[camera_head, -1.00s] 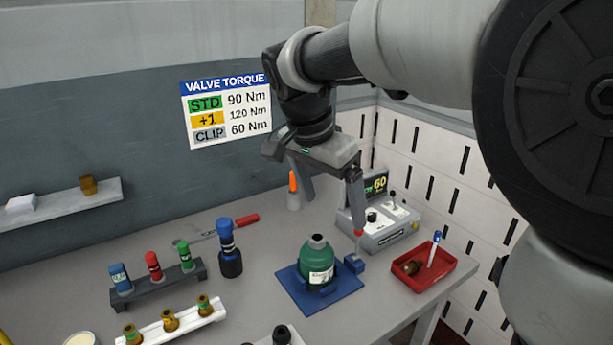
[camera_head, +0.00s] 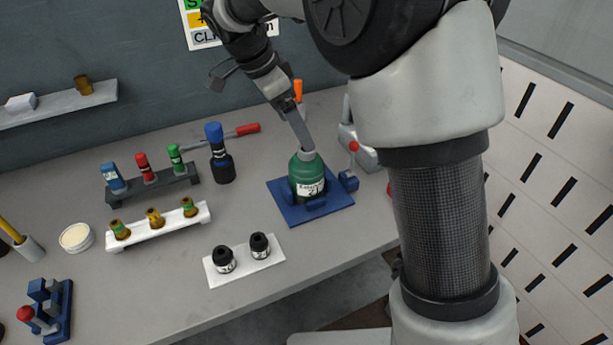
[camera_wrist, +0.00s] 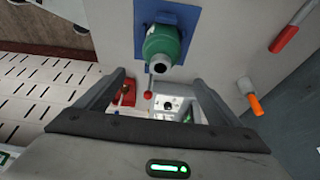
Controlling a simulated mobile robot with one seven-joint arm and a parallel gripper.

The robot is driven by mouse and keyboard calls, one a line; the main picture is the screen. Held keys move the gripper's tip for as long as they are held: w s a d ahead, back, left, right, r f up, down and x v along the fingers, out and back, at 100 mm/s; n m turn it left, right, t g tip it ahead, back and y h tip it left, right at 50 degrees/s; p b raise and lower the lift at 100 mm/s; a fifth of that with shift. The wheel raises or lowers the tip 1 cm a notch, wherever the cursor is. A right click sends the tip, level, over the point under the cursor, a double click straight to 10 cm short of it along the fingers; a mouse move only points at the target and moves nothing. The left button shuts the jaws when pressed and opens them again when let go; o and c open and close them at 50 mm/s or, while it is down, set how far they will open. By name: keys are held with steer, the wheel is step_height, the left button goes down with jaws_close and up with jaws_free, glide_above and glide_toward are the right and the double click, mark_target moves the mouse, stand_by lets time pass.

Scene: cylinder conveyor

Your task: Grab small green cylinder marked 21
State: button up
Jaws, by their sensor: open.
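The small green cylinder (camera_head: 303,178), with a grey neck and a white label, stands upright on a blue base plate (camera_head: 335,205). The label's print ends in what looks like 21. My gripper (camera_head: 303,138) is open and comes down from the upper left, a finger overlapping the cylinder's neck in the head view; contact cannot be told. In the wrist view the green cylinder (camera_wrist: 162,42) shows its dark neck opening, beyond the tips of my gripper (camera_wrist: 158,76) and not between the fingers.
A red-knobbed lever clamp (camera_head: 349,180) stands right of the cylinder. A dark bottle with blue cap (camera_head: 218,155) stands to its left. A rack of coloured tools (camera_head: 150,188), a white holder with brass fittings (camera_head: 160,230) and a white plate with black parts (camera_head: 245,265) lie left and in front.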

mark_target(312, 159)
steer(key=x, duration=1.2)
steer(key=shift+f, duration=0.4)
steer(key=shift+c, duration=0.3)
steer(key=c, duration=1.8)
steer(key=shift+w+r, duration=0.15)
steer(key=c, duration=0.3)
steer(key=shift+r, duration=0.1)
